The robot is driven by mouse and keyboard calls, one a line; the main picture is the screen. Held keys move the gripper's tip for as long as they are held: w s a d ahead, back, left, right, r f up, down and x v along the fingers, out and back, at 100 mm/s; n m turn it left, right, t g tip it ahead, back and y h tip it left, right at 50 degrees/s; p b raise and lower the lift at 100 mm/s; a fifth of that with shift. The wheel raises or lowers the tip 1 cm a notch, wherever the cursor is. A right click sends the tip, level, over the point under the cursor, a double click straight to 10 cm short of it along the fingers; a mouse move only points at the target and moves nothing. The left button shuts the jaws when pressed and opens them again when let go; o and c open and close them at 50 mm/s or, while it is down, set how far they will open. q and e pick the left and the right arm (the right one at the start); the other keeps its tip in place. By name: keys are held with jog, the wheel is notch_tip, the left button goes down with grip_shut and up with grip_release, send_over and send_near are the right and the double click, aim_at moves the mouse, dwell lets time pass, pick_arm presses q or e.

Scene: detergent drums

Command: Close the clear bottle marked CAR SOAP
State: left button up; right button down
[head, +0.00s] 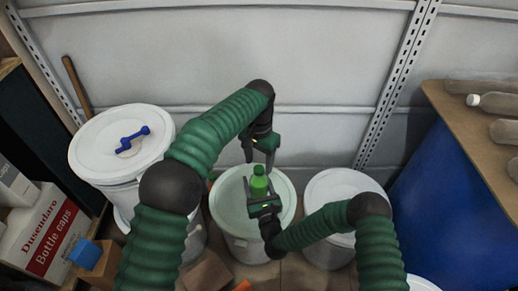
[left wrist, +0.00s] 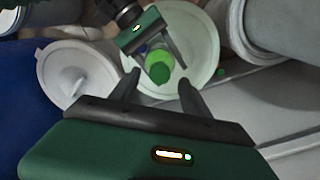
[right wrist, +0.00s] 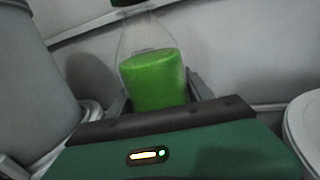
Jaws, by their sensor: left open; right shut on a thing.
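A clear bottle with green liquid (head: 259,182) is held upright over a white drum in the head view; no label is readable. My right gripper (head: 260,190) is shut on its body. In the right wrist view the bottle (right wrist: 152,82) shows a clear shoulder narrowing to a neck, with a dark green piece cut off at the top edge. My left gripper (head: 260,158) is open, just above the bottle. In the left wrist view its open fingers (left wrist: 160,88) point toward the green bottle (left wrist: 159,66). I cannot tell whether a cap is on.
An open-topped white drum (head: 228,213) stands below the bottle. Lidded drums stand left (head: 95,150) and right (head: 335,185). A blue-sided bench (head: 445,125) with bottles is at right. A bottle-caps box (head: 45,230) is at left. A small green spot (left wrist: 221,72) shows near the drum rim.

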pick_arm(q)
notch_tip(320, 180, up, 10)
jog(key=shift+f, duration=0.25)
pick_arm(e)
jog(key=shift+c, duration=1.8)
grip_release()
jog(key=shift+s, duration=0.1)
pick_arm(q)
notch_tip(320, 180, up, 4)
jog(key=p, duration=0.4)
jog(key=shift+r, duration=0.15)
pick_arm(e)
jog(key=v, duration=1.6)
jog(key=shift+s, duration=0.35)
jog(key=shift+d+f, duration=0.15)
